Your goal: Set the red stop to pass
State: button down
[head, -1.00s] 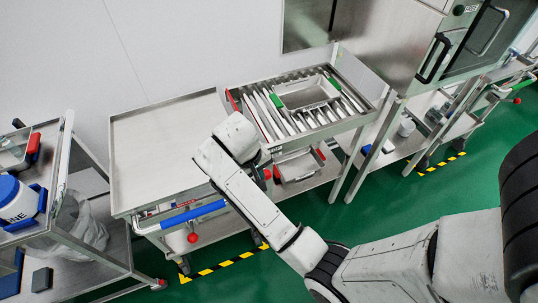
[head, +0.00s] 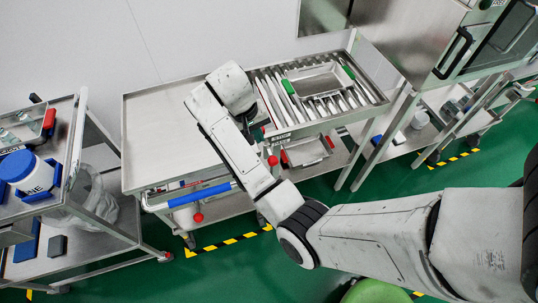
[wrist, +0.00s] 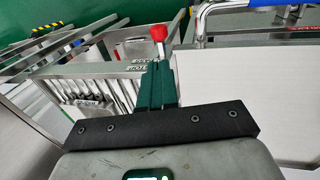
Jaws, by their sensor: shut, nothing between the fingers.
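A red ball knob on a thin metal stem (wrist: 158,33) stands at the corner of the roller table's frame, just beyond my fingertips in the wrist view. It appears to be the red knob (head: 272,160) below the roller table's front left corner in the head view. A label plate (head: 282,136) that seems to read STOP is on the frame above it. My gripper (wrist: 157,66) is shut and empty, its dark green fingers pointing towards the knob; contact cannot be told. My wrist hides the gripper and the roller table's left end in the head view.
The roller table (head: 368,97) carries a metal tray (head: 318,80) with green grips. A loaded cart (head: 110,248) stands at the far left.

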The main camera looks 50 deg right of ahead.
aim_at(271, 159)
jog(key=p+x, duration=0.1)
jog(key=x, duration=1.1)
jog(key=shift+d+f, duration=0.1)
jog(key=shift+f, duration=0.25)
jog(key=shift+a+b+x, duration=0.2)
jog(key=shift+b+x, duration=0.4)
jog(key=shift+x, duration=0.4)
jog(key=shift+a+b+x, duration=0.2)
jog(key=shift+b+x, duration=0.4)
jog(key=shift+x, duration=0.4)
jog(key=shift+w+f, duration=0.1)
jog(key=shift+f, duration=0.05)
jog(key=shift+r+p, duration=0.5)
jog(key=p+v, duration=0.2)
jog(key=v, duration=1.1)
jog(key=shift+w+a+r, duration=0.15)
jog(key=shift+w+r, duration=0.05)
jog(key=shift+r, duration=0.1)
